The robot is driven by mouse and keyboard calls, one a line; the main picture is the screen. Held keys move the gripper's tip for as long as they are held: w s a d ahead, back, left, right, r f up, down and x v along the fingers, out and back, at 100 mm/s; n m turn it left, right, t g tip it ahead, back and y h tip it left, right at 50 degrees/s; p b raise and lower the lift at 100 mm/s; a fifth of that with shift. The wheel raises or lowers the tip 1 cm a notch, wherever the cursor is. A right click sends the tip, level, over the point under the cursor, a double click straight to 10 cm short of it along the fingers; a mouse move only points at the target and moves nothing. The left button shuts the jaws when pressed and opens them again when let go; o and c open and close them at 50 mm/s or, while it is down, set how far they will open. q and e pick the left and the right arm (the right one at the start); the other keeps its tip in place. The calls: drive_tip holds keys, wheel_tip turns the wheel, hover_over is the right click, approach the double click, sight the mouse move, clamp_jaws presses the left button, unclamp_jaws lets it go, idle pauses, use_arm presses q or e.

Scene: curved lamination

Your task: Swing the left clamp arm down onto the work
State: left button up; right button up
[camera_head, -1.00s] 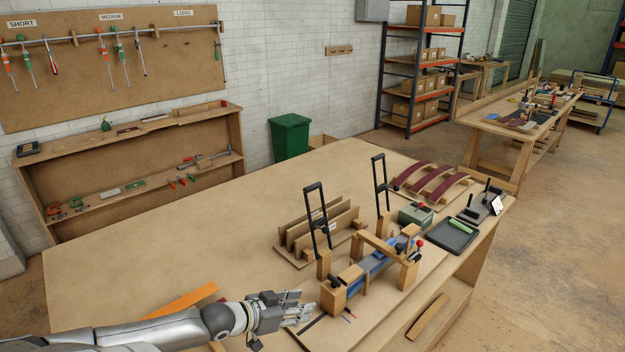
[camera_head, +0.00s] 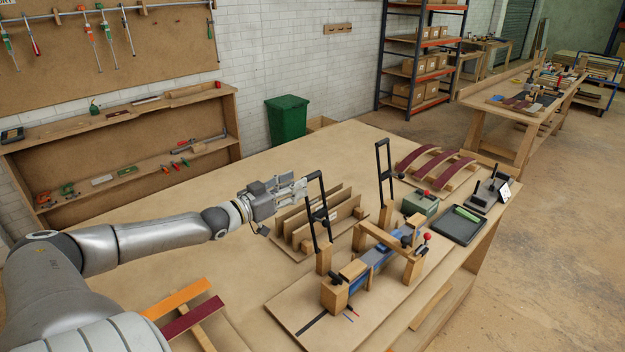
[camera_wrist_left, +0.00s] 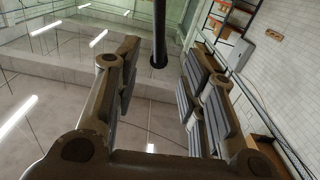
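The left clamp arm (camera_head: 313,207) is a black bar frame standing upright, tilted slightly, at the near left end of the fixture (camera_head: 365,273). The right clamp arm (camera_head: 384,172) also stands upright, farther back. My left gripper (camera_head: 303,187) is at the upper part of the left clamp arm, its fingers pointing right towards it. In the left wrist view the fingers (camera_wrist_left: 160,68) are spread apart, and a black bar (camera_wrist_left: 159,30) shows between and beyond the tips, not gripped. Whether a finger touches it I cannot tell. My right gripper is not in view.
A wooden rack with upright boards (camera_head: 298,228) stands just behind the left clamp arm. Orange and dark red strips (camera_head: 192,318) lie at the near left. A dark tray (camera_head: 457,225) and curved red laminations (camera_head: 437,166) are to the right. The table's left part is clear.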

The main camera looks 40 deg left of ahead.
sight(313, 173)
use_arm(q)
drive_tip(key=w+b, duration=0.1)
drive_tip(key=w, duration=0.2)
drive_tip(key=shift+w+d, duration=0.15)
drive_tip(key=shift+w, duration=0.1)
drive_tip(key=shift+w+r, duration=0.1)
drive_tip(key=shift+w, duration=0.45)
drive_tip(key=shift+w+d, duration=0.1)
drive_tip(key=shift+w, duration=0.45)
drive_tip(key=shift+w+d, duration=0.1)
drive_tip(key=shift+w, duration=0.65)
use_arm(e)
drive_tip(key=shift+w+a+f, duration=0.45)
drive_tip(key=shift+w+f, duration=0.05)
drive_tip(key=shift+w, duration=0.05)
use_arm(q)
drive_tip(key=c, duration=0.7)
clamp_jaws()
use_arm(e)
drive_tip(key=shift+w+a, duration=0.1)
drive_tip(key=shift+a, duration=0.2)
